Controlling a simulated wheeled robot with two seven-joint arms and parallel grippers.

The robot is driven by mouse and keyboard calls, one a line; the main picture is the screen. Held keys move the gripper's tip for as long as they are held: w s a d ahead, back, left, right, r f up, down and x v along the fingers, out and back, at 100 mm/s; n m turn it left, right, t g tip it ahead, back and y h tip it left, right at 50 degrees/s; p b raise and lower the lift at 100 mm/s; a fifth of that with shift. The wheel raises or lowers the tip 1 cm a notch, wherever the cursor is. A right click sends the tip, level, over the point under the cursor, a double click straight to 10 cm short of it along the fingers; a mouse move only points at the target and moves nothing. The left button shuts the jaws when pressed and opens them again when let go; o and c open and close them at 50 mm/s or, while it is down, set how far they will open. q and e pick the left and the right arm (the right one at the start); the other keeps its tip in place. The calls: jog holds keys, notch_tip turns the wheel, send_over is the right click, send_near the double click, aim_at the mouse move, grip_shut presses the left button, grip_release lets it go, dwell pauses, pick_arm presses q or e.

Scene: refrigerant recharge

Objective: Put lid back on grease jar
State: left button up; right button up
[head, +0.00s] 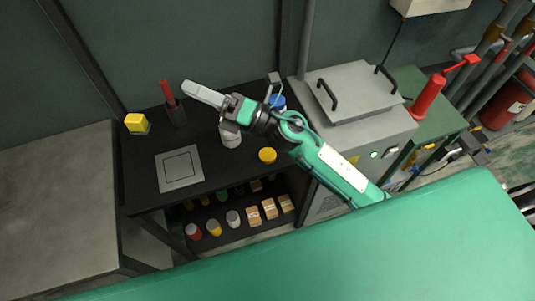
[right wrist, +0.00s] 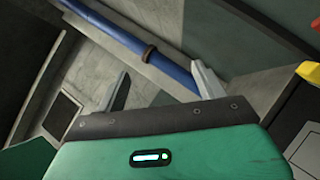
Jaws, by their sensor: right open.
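A round yellow lid-like disc (head: 267,155) lies on the black bench top, near its front right edge. A pale jar-like container (head: 230,138) stands left of it and is partly covered by my right wrist, so its top cannot be made out. I cannot tell for sure that it is the grease jar. My right gripper (head: 205,95) is over the rear of the bench, above and left of the container. In the right wrist view its two fingers (right wrist: 163,88) are apart with nothing between them. My left gripper is not in view.
On the black bench are a grey square plate (head: 180,183), a yellow block (head: 137,123), a dark cup with a red item (head: 175,112) and a blue-topped item (head: 277,102). A grey lidded machine (head: 352,95) stands right. A lower shelf holds bottles and small boxes (head: 270,208).

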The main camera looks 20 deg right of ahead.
jog(key=s+a+f+n+g, duration=0.3)
jog(key=s+a+n+g, duration=0.1)
jog(key=n+g, duration=0.65)
jog(key=n+h, duration=1.2)
jog(key=h, duration=0.9)
send_over(267, 153)
notch_tip(267, 153, down, 12)
jog(key=shift+f+b, duration=0.25)
jog(key=shift+b, duration=0.1)
notch_tip(267, 153, down, 9)
jog(key=shift+r+p, duration=0.15)
jog(key=shift+p, duration=0.65)
